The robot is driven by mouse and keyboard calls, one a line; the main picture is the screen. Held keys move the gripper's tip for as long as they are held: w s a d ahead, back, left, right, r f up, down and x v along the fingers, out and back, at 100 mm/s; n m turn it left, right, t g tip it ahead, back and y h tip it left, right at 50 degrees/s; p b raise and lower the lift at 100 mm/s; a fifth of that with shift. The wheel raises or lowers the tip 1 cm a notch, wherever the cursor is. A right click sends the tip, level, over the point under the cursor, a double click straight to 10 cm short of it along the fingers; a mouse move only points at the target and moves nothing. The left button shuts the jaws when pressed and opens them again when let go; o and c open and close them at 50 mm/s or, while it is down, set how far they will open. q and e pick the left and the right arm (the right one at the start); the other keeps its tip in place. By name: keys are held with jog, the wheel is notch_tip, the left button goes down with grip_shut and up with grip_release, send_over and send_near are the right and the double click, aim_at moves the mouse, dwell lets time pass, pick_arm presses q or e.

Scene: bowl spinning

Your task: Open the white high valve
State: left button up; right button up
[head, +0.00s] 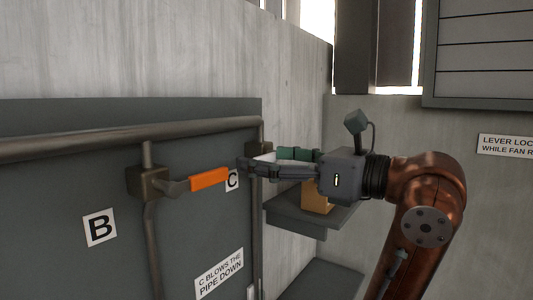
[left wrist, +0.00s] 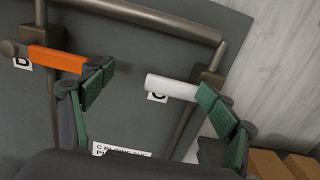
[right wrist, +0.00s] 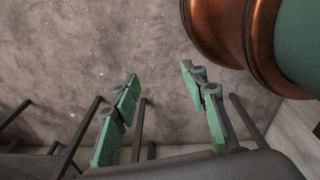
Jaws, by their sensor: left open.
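The white valve lever (left wrist: 172,87) sticks out from a pipe fitting on the grey panel, beside the label C. In the left wrist view it lies between the spread fingers of my left gripper (left wrist: 157,84), close to the right finger. In the head view my left gripper (head: 262,161) reaches in at the lever, and only a bit of white (head: 265,157) shows between its fingers. The left gripper is open; contact cannot be told. My right gripper (right wrist: 160,74) is open and empty, away from the panel.
An orange lever (head: 209,179) by label B (head: 99,228) sits just left of the left gripper. A horizontal pipe (head: 110,136) runs above both levers. A shelf (head: 290,212) with a tan block (head: 316,200) stands below the left gripper. Bars show below the right gripper.

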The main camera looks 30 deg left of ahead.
aim_at(268, 160)
pick_arm(q)
jog(key=w, duration=0.2)
jog(key=w+a, duration=0.1)
jog(key=shift+w+f, duration=0.15)
jog(key=shift+f, duration=0.25)
jog(key=shift+w+a+f, duration=0.1)
jog(key=shift+a, duration=0.3)
jog(key=shift+s+a, duration=0.8)
jog(key=shift+s, duration=0.05)
jog(key=shift+c, duration=0.6)
jog(key=shift+d, duration=0.55)
jog(key=c, duration=0.3)
jog(key=shift+w+d, duration=0.3)
jog(key=c, duration=0.3)
jog(key=shift+s+a, duration=0.1)
jog(key=shift+s, duration=0.1)
jog(key=shift+c, duration=1.6)
jog(key=shift+w, duration=0.1)
jog(key=c, duration=0.5)
jog(key=shift+c, duration=0.9)
pick_arm(e)
jog(key=w, duration=0.3)
jog(key=shift+a+r, duration=0.1)
jog(key=shift+a, duration=0.1)
